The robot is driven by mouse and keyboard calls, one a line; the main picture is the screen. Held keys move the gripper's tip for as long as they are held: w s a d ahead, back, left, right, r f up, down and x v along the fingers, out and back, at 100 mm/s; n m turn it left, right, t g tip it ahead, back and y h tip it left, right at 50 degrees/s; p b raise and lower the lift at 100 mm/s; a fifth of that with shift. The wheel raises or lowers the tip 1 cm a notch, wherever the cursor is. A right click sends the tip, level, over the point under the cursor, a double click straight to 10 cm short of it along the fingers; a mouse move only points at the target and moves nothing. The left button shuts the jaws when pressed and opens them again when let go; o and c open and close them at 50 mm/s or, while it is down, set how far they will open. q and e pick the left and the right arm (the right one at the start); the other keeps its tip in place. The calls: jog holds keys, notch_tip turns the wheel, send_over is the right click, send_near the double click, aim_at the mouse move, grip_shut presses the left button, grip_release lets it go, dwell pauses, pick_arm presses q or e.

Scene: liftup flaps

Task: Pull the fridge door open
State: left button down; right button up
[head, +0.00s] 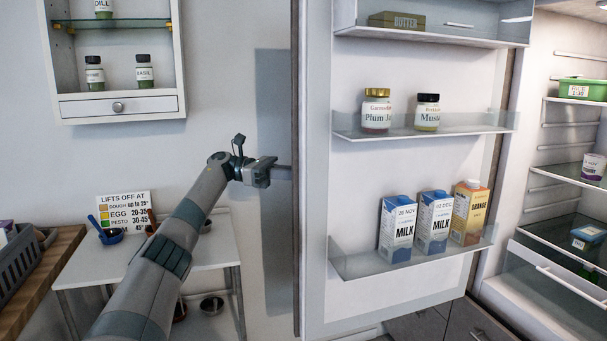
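The fridge door (420,165) stands wide open, with its inner side and door shelves facing me. Its edge runs upright near the middle of the view. My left gripper (274,172) is at the left of this edge, on the door's outer side, at about mid height. The fridge interior (570,140) shows at the far right. My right gripper is out of view.
The door shelves hold milk cartons (417,226), an orange carton (469,212), jars (377,110) and a butter box (397,20). A wall cabinet (120,105) hangs at upper left. A small white table (150,258) and a grey basket (22,268) stand at left.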

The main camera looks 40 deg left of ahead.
pick_arm(q)
jog(key=shift+w+a+f, duration=0.1)
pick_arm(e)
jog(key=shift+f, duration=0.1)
pick_arm(q)
jog(key=c, duration=1.8)
grip_release()
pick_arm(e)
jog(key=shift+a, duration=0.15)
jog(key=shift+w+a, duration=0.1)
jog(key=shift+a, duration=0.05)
